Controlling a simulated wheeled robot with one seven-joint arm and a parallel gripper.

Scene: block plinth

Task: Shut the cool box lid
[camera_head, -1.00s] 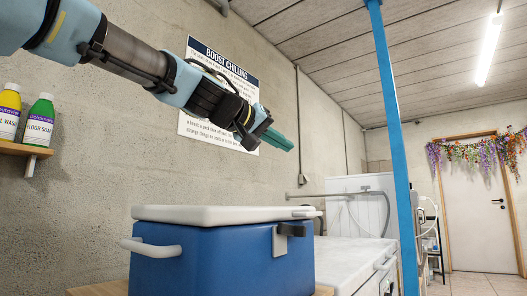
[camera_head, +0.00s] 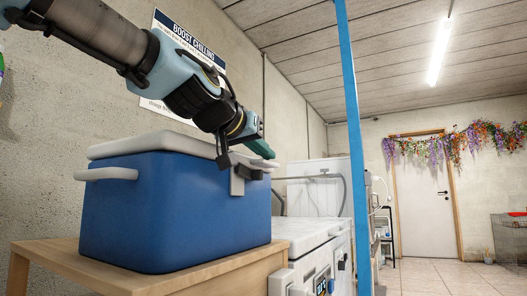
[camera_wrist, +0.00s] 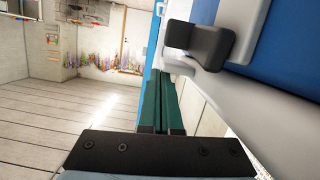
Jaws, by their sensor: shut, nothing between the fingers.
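The cool box (camera_head: 165,215) has a blue body and a white lid (camera_head: 140,145). The lid lies flat across the top, and I see no clear gap under it. A grey latch (camera_head: 237,183) with a dark catch is on the front near the right end; the catch (camera_wrist: 198,40) looms large in the wrist view beside the white lid (camera_wrist: 245,115). My gripper (camera_head: 266,153) is shut and empty, its green fingers at the lid's right end. In the wrist view the fingers (camera_wrist: 164,85) are close beside the lid; I cannot tell whether they touch it.
The box stands on a wooden table (camera_head: 200,278). A white-topped unit (camera_head: 308,232) stands to its right. A blue post (camera_head: 352,140) rises beyond that. A wall with a poster (camera_head: 190,45) is behind my arm. Open floor (camera_head: 440,277) leads to a white door (camera_head: 425,200).

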